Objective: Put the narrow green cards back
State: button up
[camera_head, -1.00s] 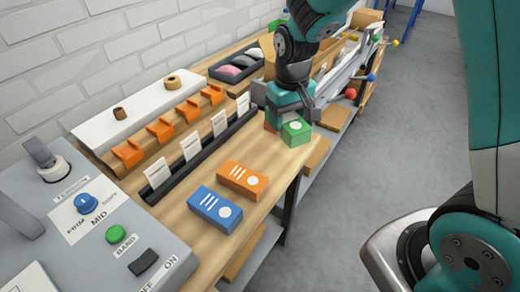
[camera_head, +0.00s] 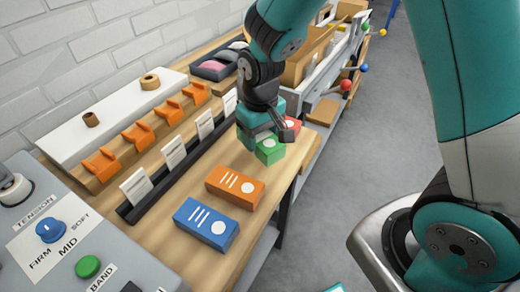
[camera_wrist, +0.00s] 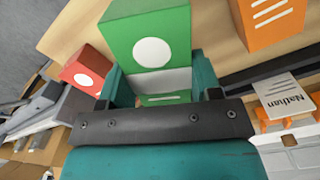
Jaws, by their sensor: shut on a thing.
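A green box (camera_head: 270,149) with a white dot stands on the wooden bench, under my gripper (camera_head: 266,130). In the wrist view the green box (camera_wrist: 150,38) is at the top centre, and my gripper (camera_wrist: 160,84) is shut on it, with one teal finger on each side. A pale band and a green strip with white lines show between the fingers. I cannot tell whether the strip is part of the box or a separate card. No loose narrow green cards are clearly visible.
An orange box (camera_head: 235,187) and a blue box (camera_head: 206,224) lie nearer on the bench. A red box (camera_head: 293,126) stands close beyond the green one. A dark rail (camera_head: 128,213) holds several white name cards. A control panel (camera_head: 125,262) fills the near left.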

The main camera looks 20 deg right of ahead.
aim_at(260, 136)
jog(key=shift+f, duration=2.3)
jog(key=shift+f, duration=0.15)
jog(key=o, duration=1.1)
notch_tip(260, 136, up, 12)
jog(key=shift+a+r, duration=0.1)
jog(key=s+a+r+n+y, duration=0.1)
jog(key=s+r, duration=0.2)
jog(key=s, duration=0.3)
jog(key=s+a+r+n+y, duration=0.1)
jog(key=s+a+r+n, duration=0.1)
jog(key=s, duration=0.4)
jog(key=s+a+r+n+y, duration=0.1)
jog(key=s+r+y, duration=0.1)
jog(key=s+r, duration=0.2)
jog(key=shift+s+a+r, duration=0.1)
jog(key=shift+s+a, duration=0.05)
jog(key=shift+s, duration=0.5)
jog(key=shift+s+a+r, duration=0.1)
jog(key=shift+s, duration=0.55)
